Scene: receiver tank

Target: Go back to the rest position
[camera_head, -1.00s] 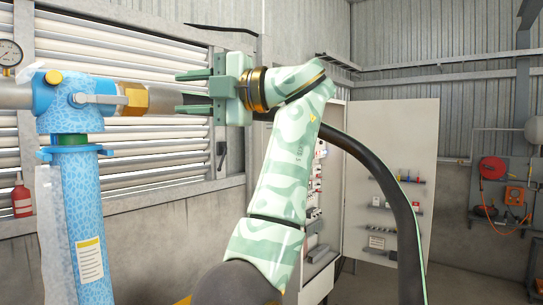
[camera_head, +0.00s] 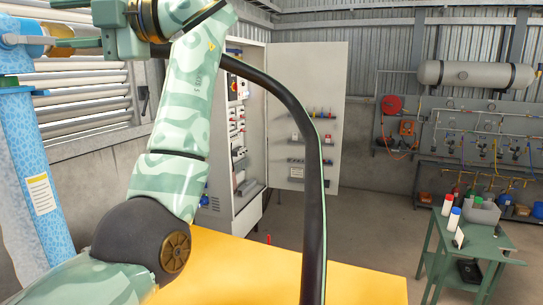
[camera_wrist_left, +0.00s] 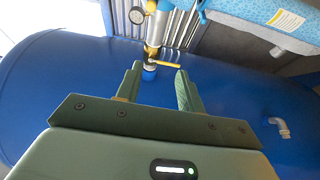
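My left arm comes in from the lower left in the camera_head view, pale green with a camouflage pattern. My left gripper (camera_head: 75,38) is at the upper left edge, partly cut off, pointing left beside a blue-wrapped pipe fitting with a brass part (camera_head: 28,40). In the left wrist view its two green fingers (camera_wrist_left: 158,90) stand apart with nothing held between them. Beyond them are a large blue tank (camera_wrist_left: 60,90) and a gauge and valve with a yellow handle (camera_wrist_left: 153,55). Contact with the fitting cannot be told. My right gripper is not in view.
A blue-wrapped upright pipe (camera_head: 35,165) stands left of my arm. An open cabinet (camera_head: 240,130) has its door (camera_head: 305,120) swung right. A green table (camera_head: 470,240) with bottles is at right. A yellow surface (camera_head: 250,275) lies low in front. Floor between cabinet and table looks clear.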

